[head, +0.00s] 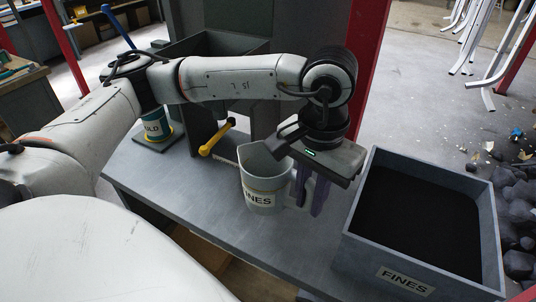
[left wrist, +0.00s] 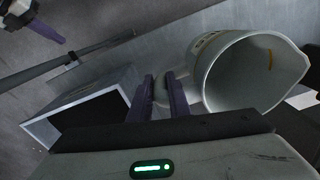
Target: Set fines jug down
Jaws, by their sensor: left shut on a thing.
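The pale grey fines jug (head: 259,177), labelled FINES, is upright over the grey bench (head: 205,219), left of the fines bin. I cannot tell whether its base touches the bench. My left gripper (head: 308,196) is shut on the jug's handle, at the jug's right side. In the left wrist view, the jug's open mouth (left wrist: 246,72) lies right of my left fingers (left wrist: 164,96), with the handle between them. The jug looks empty there. Part of my right gripper (left wrist: 42,28) seems to show in that view's upper left corner.
A grey bin labelled FINES (head: 353,241), with dark material inside, stands at the bench's right end. A yellow-handled lever (head: 217,138) is behind the jug. The bench left of the jug is clear.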

